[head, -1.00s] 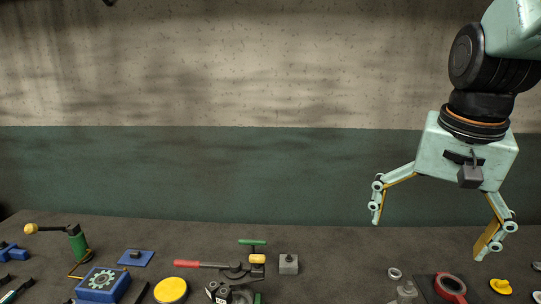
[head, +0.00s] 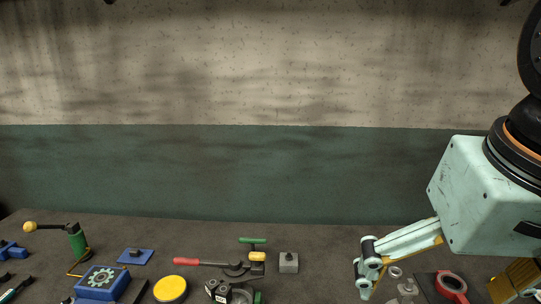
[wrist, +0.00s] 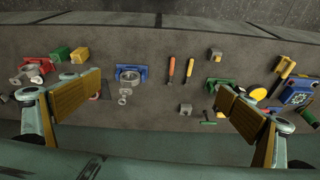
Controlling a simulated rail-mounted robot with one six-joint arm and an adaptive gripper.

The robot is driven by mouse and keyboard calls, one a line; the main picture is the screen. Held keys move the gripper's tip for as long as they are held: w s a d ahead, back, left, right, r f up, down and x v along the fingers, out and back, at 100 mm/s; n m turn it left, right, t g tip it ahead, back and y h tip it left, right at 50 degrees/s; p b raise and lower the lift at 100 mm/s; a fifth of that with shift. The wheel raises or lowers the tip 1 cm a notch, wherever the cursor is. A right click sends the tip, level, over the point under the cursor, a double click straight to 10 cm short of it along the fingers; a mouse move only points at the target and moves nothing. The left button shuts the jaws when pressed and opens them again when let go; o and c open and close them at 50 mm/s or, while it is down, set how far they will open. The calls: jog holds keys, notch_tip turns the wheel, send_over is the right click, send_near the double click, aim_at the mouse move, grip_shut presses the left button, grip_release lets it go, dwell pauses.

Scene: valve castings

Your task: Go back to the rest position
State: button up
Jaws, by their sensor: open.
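My gripper (head: 440,278) is at the right of the head view, large and pale green, with its fingers spread wide. It hangs above the right part of the bench and holds nothing. In the wrist view my gripper (wrist: 160,108) shows both tan finger pads far apart, with bench surface between them. The far finger in the head view is partly cut off by the right edge.
The dark bench (head: 330,245) carries a red ring part (head: 451,285), a grey block (head: 289,262), a red-handled tool (head: 200,262), a yellow disc (head: 171,289), a blue gear box (head: 102,283) and a green post with a yellow knob (head: 77,240). The air at left and centre is free.

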jog(key=shift+n, duration=0.8)
jog(key=shift+s+a+f, duration=0.15)
jog(key=shift+s+a, duration=0.1)
jog(key=shift+s, duration=0.5)
jog(key=shift+s+a+f, duration=0.2)
jog(key=shift+s, duration=0.6)
jog(key=shift+s+a+f, duration=0.15)
jog(key=shift+s+a, duration=0.1)
jog(key=shift+s, duration=0.5)
jog(key=shift+f, duration=0.1)
notch_tip(320, 180, down, 10)
jog(key=b, duration=1)
jog(key=shift+f+b, duration=0.15)
jog(key=shift+b, duration=0.2)
jog(key=shift+d, duration=0.45)
jog(key=shift+f, duration=0.15)
